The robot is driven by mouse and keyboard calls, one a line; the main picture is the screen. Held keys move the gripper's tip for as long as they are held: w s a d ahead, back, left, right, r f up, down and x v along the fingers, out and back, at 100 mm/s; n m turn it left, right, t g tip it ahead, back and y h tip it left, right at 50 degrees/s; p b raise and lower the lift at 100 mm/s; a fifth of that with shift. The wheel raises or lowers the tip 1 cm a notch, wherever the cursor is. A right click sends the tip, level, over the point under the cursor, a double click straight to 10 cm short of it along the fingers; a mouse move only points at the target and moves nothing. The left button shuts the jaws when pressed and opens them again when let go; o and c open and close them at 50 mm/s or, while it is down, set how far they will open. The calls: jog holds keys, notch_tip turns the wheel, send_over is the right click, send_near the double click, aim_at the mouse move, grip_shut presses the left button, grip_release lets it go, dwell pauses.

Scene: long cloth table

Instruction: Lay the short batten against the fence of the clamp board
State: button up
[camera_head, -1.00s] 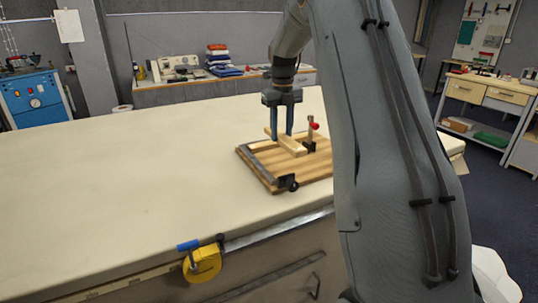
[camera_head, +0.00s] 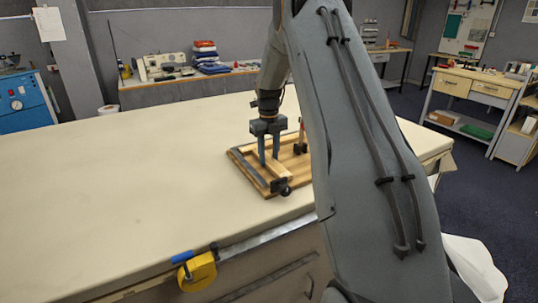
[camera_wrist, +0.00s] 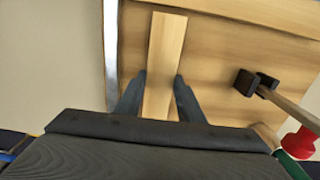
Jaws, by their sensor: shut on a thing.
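The clamp board (camera_head: 240,166) is a wooden board on the table, also in the wrist view (camera_wrist: 220,65). A grey strip (camera_wrist: 111,45) along its left edge looks like the fence. The short batten (camera_wrist: 166,50) is a pale wooden bar. My gripper (camera_head: 269,165), seen in the wrist view too (camera_wrist: 160,85), points down over the board and is shut on the batten. In the wrist view the batten runs nearly along the grey strip, slightly tilted, with bare board between them. I cannot tell whether the batten touches the board.
A toggle clamp with a red knob (camera_wrist: 299,143) and black pad (camera_wrist: 246,82) stands right of the batten. A black clamp part (camera_head: 283,188) sits at the board's near edge. A yellow tool (camera_head: 197,272) hangs at the table's front edge. The table left of the board is clear.

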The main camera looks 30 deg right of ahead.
aim_at(269, 159)
jog(key=shift+f, duration=0.2)
jog(key=o, duration=1.1)
notch_tip(269, 159, up, 12)
jog(key=b, duration=0.4)
jog(key=s+a+f+n, duration=0.3)
jog(key=s+a+n, duration=0.2)
jog(key=s+n, duration=0.2)
jog(key=s+a+f+n, duration=0.2)
jog(key=s+a+n, duration=0.4)
jog(key=n, duration=0.4)
jog(key=s+a+f+n, duration=0.3)
jog(key=s+a+n, duration=0.3)
jog(key=s+n, duration=0.3)
jog(key=shift+f, duration=0.3)
jog(key=s+a+f+n, duration=0.1)
jog(key=s+n, duration=0.3)
jog(key=s, duration=0.1)
jog(key=s+a+f+n, duration=0.2)
jog(key=s+n, duration=0.3)
jog(key=shift+s+f+n+t, duration=0.25)
jog(key=shift+s+n+t, duration=0.05)
jog(key=shift+s, duration=0.1)
